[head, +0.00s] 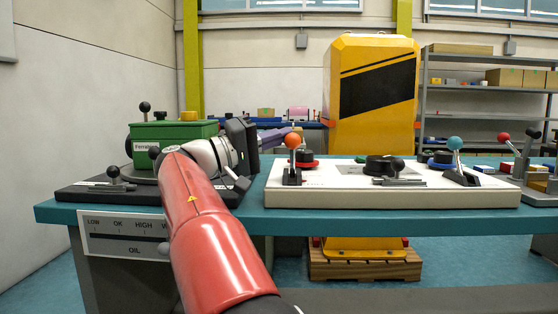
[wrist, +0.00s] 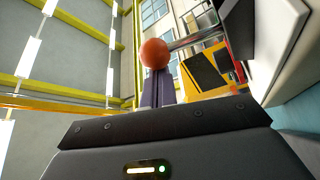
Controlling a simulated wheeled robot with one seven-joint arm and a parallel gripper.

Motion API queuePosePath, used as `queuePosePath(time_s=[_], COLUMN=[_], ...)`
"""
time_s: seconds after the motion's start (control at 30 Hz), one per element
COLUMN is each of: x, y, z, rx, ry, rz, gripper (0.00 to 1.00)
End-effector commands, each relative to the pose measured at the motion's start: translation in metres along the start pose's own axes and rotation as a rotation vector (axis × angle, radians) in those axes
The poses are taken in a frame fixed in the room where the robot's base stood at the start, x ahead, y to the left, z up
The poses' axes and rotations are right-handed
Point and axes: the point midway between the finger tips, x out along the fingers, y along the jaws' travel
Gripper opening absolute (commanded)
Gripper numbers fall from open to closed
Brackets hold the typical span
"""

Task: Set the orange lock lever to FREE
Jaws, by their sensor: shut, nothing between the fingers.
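The orange lock lever (head: 292,142) stands roughly upright at the left end of the white console, with a round orange knob on a dark stem. Its knob (wrist: 155,53) also shows in the wrist view, just beyond my fingertips. My gripper (head: 288,132) reaches in from the left, its purple fingers at knob height. The fingers (wrist: 157,78) are together and hold nothing. They overlap the knob's lower edge in the wrist view; I cannot tell whether they touch it. No FREE marking is legible, and the lever's base is hidden in the wrist view.
The white console (head: 330,200) also carries a red-based knob (head: 306,160), a black central knob (head: 378,165) and a teal-balled lever (head: 454,144). A green box (head: 172,133) stands to the left on the teal bench (head: 60,212). A yellow machine (head: 372,95) stands behind.

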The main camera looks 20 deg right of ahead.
Motion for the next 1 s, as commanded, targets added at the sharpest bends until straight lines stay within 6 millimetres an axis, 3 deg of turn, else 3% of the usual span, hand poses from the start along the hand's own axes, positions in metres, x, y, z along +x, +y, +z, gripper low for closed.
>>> queuePosePath(time_s=[0.23,1.0], x=[-0.008,-0.011], y=[0.001,0.007], z=[0.013,0.019], rx=[0.142,0.136], ry=[0.0,0.0], rz=[0.083,0.078], gripper=[0.0,0.0])
